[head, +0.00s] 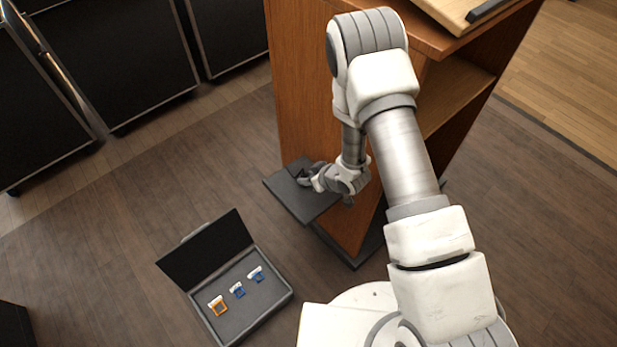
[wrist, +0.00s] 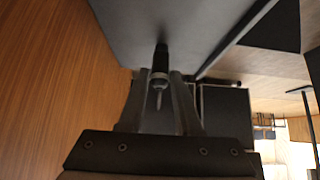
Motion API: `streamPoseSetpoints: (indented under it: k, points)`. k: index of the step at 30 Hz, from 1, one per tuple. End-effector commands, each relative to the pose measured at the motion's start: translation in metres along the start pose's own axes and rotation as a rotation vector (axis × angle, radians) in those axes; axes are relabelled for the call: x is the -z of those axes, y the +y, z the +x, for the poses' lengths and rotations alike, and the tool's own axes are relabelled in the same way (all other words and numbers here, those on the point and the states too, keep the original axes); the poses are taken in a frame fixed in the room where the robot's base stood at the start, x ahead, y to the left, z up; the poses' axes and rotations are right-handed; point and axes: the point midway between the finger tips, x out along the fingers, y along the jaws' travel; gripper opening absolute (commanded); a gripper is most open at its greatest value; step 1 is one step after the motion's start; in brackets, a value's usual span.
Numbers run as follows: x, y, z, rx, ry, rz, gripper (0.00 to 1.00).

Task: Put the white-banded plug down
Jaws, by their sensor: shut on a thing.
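My gripper (head: 304,178) is low beside the wooden lectern, at a dark grey side shelf (head: 284,192). In the wrist view, my gripper's two fingers (wrist: 160,82) are shut on the white-banded plug (wrist: 160,60). The plug has a dark body, a pale band and a thin metal tip that points back toward my gripper's palm. Its dark end reaches to or over the grey shelf face (wrist: 190,22); I cannot tell if it touches. In the head view the plug is too small or hidden to make out.
The wooden lectern (head: 300,95) stands right beside my arm. An open dark case (head: 275,300) with orange and blue pieces lies on the floor at lower left. Black flight cases (head: 110,60) stand at the back left. The floor between is clear.

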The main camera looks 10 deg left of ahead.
Motion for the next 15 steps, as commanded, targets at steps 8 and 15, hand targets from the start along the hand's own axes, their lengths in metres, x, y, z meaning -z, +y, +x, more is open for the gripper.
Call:
streamPoseSetpoints:
  k: [8,15]
  points:
    - [-0.0046,0.0001,0.0050,0.000,0.000,0.001,0.38]
    - [-0.0043,0.0000,0.0047,0.000,0.000,0.000,0.62]
